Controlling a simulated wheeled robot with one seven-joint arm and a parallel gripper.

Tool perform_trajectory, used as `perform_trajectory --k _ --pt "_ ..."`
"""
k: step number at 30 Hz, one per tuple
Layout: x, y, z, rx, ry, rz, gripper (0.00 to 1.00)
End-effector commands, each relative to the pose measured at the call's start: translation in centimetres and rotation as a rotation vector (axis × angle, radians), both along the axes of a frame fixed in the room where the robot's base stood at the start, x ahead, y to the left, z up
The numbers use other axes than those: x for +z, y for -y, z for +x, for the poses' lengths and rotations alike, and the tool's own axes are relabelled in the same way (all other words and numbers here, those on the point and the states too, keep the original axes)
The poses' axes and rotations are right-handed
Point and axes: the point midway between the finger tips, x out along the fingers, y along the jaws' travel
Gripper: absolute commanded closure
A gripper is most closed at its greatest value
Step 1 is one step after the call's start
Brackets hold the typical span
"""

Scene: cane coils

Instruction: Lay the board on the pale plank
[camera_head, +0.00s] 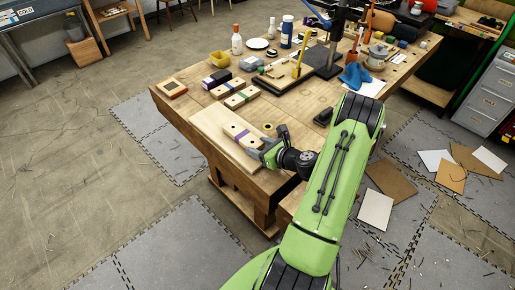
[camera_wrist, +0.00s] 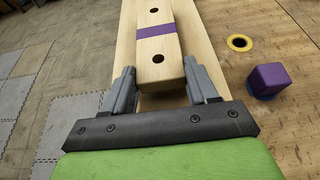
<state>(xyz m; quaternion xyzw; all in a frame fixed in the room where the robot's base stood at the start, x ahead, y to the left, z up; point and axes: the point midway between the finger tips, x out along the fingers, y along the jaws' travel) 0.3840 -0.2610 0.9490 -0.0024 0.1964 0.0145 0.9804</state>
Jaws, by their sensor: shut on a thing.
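The board (camera_head: 238,133) is a short light-wood piece with a purple band and dark holes. It also shows in the wrist view (camera_wrist: 156,22), running away from me between the fingers. My gripper (camera_head: 259,147) is shut on its near end; in the wrist view the two grey fingers (camera_wrist: 160,76) press its sides. The pale plank (camera_head: 206,119) lies long on the bench, under the board; it shows on both sides of the board in the wrist view (camera_wrist: 196,42). The board is lengthwise over the plank. I cannot tell whether they touch.
Right of the plank are a yellow-rimmed ring (camera_wrist: 240,42) and a purple block (camera_wrist: 267,80). A green-banded board (camera_head: 241,97), a dark-topped block (camera_head: 216,79) and a small framed piece (camera_head: 172,88) lie farther back on the workbench (camera_head: 185,107). Bottles and tools crowd its far end.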

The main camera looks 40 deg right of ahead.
Motion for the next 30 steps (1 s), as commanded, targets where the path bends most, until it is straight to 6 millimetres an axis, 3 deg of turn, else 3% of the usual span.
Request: perform_trajectory --k 10,11,16,25,30 --pt "-0.8 0.0 0.0 -0.001 0.001 -0.002 0.75" --pt "-0.9 0.0 0.0 -0.001 0.000 -0.002 0.40" --pt "-0.8 0.0 0.0 -0.001 0.000 -0.002 0.16" --pt "-0.4 0.1 -0.1 -0.001 0.001 -0.002 0.16" --pt "0.8 0.3 -3.2 -0.010 0.000 0.000 0.16"
